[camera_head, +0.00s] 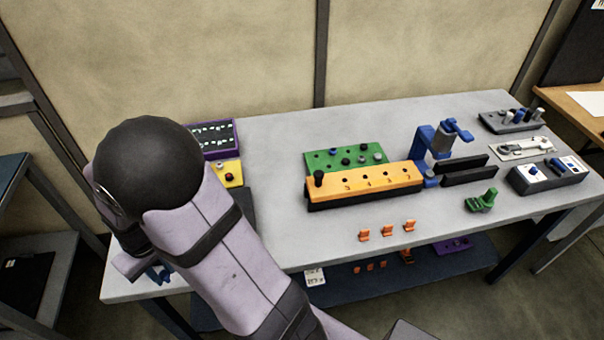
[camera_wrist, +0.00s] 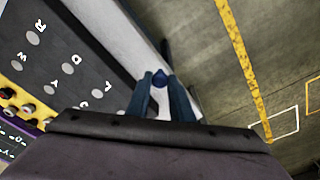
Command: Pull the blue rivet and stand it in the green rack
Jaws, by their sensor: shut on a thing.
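The blue rivet (camera_wrist: 160,79) shows as a small blue head between the fingertips of my gripper (camera_wrist: 162,88) in the wrist view. My gripper is shut on it; the fingers hide its lower part. In the head view my arm covers most of the gripper, and only a blue bit of it (camera_head: 158,273) shows at the table's front left. The green rack (camera_head: 318,154) lies flat at the table's middle, well right of my gripper.
A blue clamp (camera_head: 427,145) stands right. Orange clips (camera_head: 387,230) lie in front.

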